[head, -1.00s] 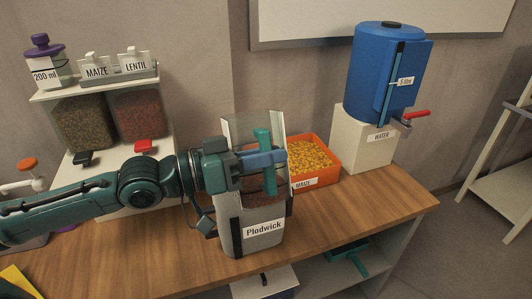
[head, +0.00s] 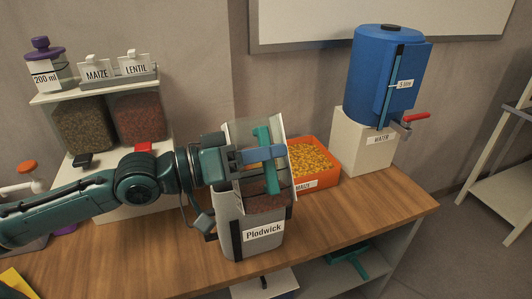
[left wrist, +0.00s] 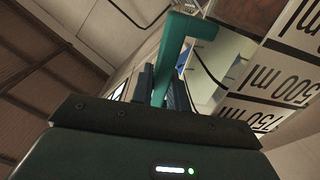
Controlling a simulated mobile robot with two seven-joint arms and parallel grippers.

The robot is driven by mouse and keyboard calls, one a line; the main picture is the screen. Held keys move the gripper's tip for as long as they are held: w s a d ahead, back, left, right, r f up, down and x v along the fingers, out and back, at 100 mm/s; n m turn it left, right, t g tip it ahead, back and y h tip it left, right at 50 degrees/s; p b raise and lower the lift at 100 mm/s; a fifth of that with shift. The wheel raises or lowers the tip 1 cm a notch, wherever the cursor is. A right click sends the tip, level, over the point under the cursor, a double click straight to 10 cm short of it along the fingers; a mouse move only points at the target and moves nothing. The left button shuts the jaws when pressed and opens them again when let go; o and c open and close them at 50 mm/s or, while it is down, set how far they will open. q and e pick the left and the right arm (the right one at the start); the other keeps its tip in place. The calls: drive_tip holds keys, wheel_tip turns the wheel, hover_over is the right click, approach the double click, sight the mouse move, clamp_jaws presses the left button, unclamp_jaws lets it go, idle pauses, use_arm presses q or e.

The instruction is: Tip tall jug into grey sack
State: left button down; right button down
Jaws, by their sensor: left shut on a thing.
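The tall jug (head: 240,134) is clear-walled with a teal handle and is tilted slightly, its top leaning left, above the grey sack. My left gripper (head: 270,154) is shut on the jug's handle. In the left wrist view the teal handle stands between the fingers, and the jug's wall (left wrist: 285,85) shows 500 ml and 750 ml marks. The grey sack (head: 232,240), labelled Plodwick, stands upright on the bench under the jug. Reddish-brown grains show around the jug's lower part; I cannot tell how much lies in the jug or in the sack.
An orange maize bin (head: 322,180) stands just right of the sack. A blue water tank (head: 372,75) on a white stand is farther right. A dispenser rack (head: 160,165) with maize and lentil labels is behind my left arm. The wooden bench (head: 385,205) is clear at front right.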

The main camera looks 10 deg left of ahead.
use_arm(q)
drive_tip(key=shift+r, duration=0.1)
drive_tip(key=shift+w+r+n, duration=0.1)
drive_tip(key=shift+r+n, duration=0.05)
drive_tip(key=shift+n, duration=0.45)
drive_tip(key=shift+a, duration=0.1)
drive_tip(key=shift+w+r+n, duration=0.1)
drive_tip(key=shift+n, duration=0.5)
drive_tip(key=shift+w+a, duration=0.1)
drive_tip(key=shift+w+a+n, duration=0.1)
drive_tip(key=shift+w+n, duration=0.05)
drive_tip(key=shift+n, duration=0.35)
